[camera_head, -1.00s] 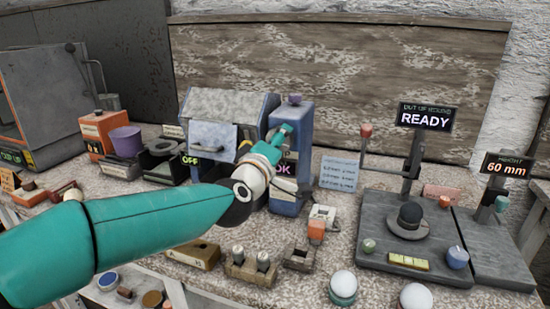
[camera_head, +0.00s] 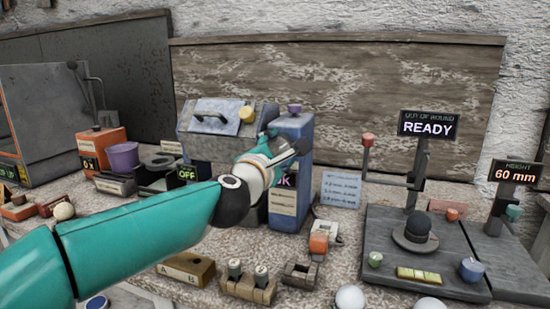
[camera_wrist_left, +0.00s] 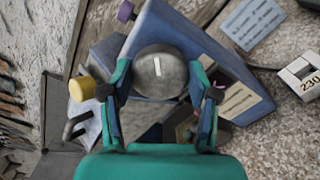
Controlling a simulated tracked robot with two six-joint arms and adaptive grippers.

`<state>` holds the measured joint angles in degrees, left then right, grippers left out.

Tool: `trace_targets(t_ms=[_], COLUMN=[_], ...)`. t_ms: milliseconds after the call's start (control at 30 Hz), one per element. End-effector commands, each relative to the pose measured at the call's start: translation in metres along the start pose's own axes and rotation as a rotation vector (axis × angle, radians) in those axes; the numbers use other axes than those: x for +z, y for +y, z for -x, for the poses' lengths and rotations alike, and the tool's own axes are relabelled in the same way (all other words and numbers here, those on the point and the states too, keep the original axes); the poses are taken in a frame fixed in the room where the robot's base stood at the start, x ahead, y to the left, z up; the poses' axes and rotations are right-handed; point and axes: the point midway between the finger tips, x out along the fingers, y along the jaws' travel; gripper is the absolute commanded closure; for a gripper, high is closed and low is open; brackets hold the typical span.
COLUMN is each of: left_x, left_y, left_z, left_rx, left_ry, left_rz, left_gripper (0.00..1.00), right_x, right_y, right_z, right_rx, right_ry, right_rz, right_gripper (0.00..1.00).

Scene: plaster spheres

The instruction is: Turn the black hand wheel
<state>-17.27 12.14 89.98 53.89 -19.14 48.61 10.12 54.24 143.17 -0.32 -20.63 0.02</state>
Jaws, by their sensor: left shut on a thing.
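The black hand wheel (camera_wrist_left: 160,72) shows in the left wrist view as a dark round disc with a white line on its face. It sits in front of the blue housing (camera_wrist_left: 205,62). My left gripper (camera_wrist_left: 160,85) has one finger on each side of the wheel and is shut on it. In the head view my left gripper (camera_head: 290,150) is at the front of the blue housing (camera_head: 290,195), and the wheel is hidden behind it. My right gripper is not in view.
Left of the housing is a grey machine with a pale handled panel (camera_head: 220,117) and a yellow knob (camera_head: 246,114). An OFF display (camera_head: 187,173) is below. Sockets with pegs (camera_head: 247,282) stand in front. A gauge plate (camera_head: 430,255) with a READY display (camera_head: 428,124) is at right.

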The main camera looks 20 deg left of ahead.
Motion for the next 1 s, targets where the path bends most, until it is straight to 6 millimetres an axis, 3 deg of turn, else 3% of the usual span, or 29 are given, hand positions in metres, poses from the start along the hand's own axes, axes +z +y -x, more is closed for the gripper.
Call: trace_targets(t_ms=[600, 1000], left_x=[-0.005, -0.006], left_y=[-0.003, -0.004], left_z=[-0.001, -0.002], left_rx=[-0.002, -0.005], left_ry=[0.01, 0.013], left_rz=[0.575, 0.799], left_gripper=[0.75, 0.75], right_x=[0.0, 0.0], right_y=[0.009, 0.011], right_z=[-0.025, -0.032], right_rx=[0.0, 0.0], right_ry=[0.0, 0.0], right_rz=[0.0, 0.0], right_gripper=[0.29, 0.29])
